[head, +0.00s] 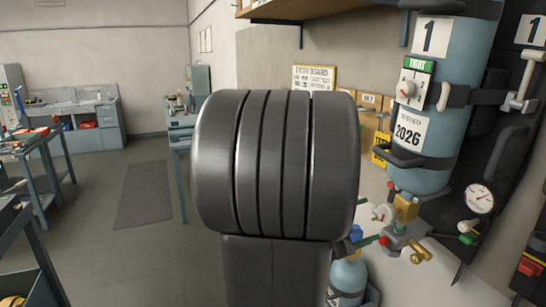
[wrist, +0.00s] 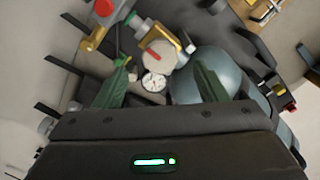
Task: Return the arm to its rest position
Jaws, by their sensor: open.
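My gripper (wrist: 162,78) shows in the wrist view, with two dark green fingers set well apart. Nothing is visibly held between them. Beyond the fingers are a pale round knob with a red mark (wrist: 163,54), a small white gauge (wrist: 154,82) and a blue-grey cylinder (wrist: 203,68). I cannot tell whether the fingers touch any of these. In the head view a large dark ribbed part of my own arm fills the middle, and the gripper is hidden there.
A breathing set with a blue cylinder (head: 450,80) hangs at the right, with a dial plate (head: 412,88), pressure gauge (head: 479,198) and brass valve (head: 406,208). A smaller cylinder (head: 347,278) stands below. A wooden shelf (head: 300,8) is above. Floor (head: 95,240) is open at left, beside workbenches.

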